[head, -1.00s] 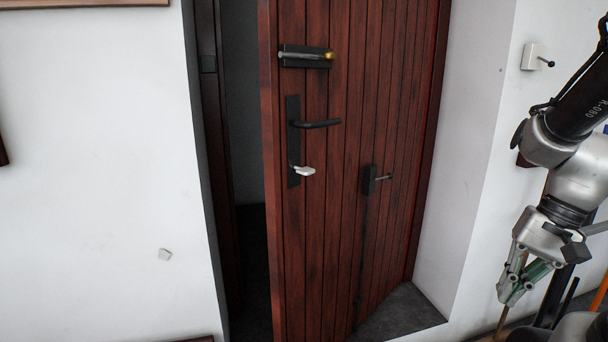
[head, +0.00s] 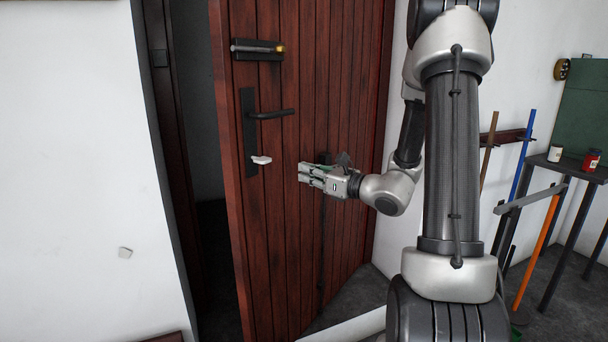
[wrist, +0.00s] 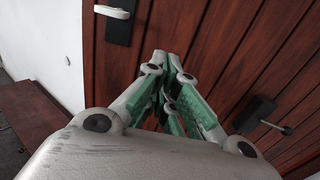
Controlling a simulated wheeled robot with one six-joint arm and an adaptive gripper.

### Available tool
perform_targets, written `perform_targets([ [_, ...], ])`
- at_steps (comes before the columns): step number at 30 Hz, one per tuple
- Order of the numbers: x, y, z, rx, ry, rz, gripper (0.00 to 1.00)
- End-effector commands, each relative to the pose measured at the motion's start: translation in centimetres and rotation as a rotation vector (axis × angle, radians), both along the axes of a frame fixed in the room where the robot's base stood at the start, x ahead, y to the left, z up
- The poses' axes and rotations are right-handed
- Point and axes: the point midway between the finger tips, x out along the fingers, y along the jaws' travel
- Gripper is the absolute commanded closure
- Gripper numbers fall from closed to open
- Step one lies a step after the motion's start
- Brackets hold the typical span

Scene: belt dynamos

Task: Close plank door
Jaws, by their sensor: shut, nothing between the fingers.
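The red-brown plank door (head: 283,225) stands ajar in its frame in the head view, with a dark gap along its left edge. It carries a dark slide bolt (head: 257,50), a black lever handle (head: 270,114) and a white thumb-turn (head: 261,160). My gripper (head: 301,173) is shut and empty in front of the door, right of the thumb-turn and below the lever. In the wrist view my closed fingers (wrist: 166,60) point at the planks. Whether they touch the door I cannot tell. The wrist view also shows a small dark fitting (wrist: 256,113) on the door at right.
White wall lies left of the doorway, with a small pale block (head: 125,253) on it. At right stand a dark table (head: 560,166) with a red jar (head: 591,160) and a white jar, plus several leaning poles (head: 537,250). A brown wooden surface (wrist: 38,110) shows in the wrist view.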

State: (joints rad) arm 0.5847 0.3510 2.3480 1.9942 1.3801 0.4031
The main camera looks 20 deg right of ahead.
Motion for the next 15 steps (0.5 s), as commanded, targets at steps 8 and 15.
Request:
perform_targets([
  [8,5.2,3.2,0.0,-0.002,0.000,0.006,1.00],
  [15,8.3,4.9,0.0,-0.003,-0.001,0.004,1.00],
])
